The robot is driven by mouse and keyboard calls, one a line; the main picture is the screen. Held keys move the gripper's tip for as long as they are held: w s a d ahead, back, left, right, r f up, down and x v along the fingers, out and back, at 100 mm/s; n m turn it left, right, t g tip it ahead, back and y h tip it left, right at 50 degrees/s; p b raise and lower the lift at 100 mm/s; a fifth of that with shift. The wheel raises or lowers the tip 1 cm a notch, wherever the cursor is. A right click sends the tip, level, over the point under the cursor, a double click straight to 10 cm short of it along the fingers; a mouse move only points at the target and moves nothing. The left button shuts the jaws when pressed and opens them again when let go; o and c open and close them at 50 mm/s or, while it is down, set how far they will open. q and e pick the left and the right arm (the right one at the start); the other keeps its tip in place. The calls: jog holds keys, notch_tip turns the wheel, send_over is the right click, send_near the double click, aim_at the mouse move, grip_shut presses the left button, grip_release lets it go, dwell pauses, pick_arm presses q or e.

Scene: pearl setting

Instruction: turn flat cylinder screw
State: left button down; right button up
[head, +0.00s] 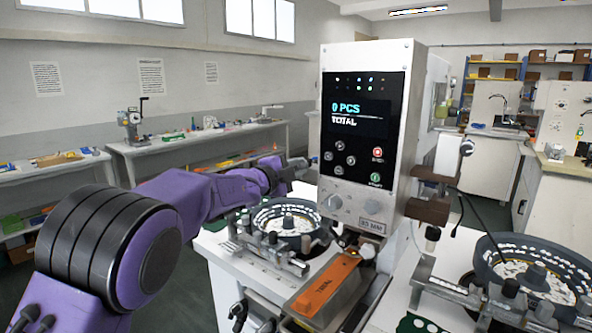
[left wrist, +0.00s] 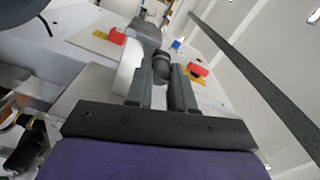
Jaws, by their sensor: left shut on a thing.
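The counting machine (head: 363,140) stands upright in the middle of the head view, with a black display reading "0 PCS TOTAL". My left gripper (head: 300,164) reaches in from the left to the machine's left side. In the left wrist view its two dark fingers (left wrist: 161,88) are shut on a small dark cylinder screw (left wrist: 161,68). The screw sits between the fingertips; in the head view it is too small and covered to make out. I cannot tell how far it is turned. My right gripper is in neither view.
A round feeder bowl (head: 283,222) with white pieces sits below the gripper. An orange-topped tray (head: 328,284) stands in front of the machine. Another bowl (head: 535,270) is at the right. Benches with small items line the back wall.

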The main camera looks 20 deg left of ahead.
pick_arm(q)
jog(key=c, duration=1)
grip_release()
jog(key=shift+s, duration=0.15)
jog(key=b+v, duration=0.3)
jog(key=v, duration=0.7)
jog(key=shift+s+a, duration=0.1)
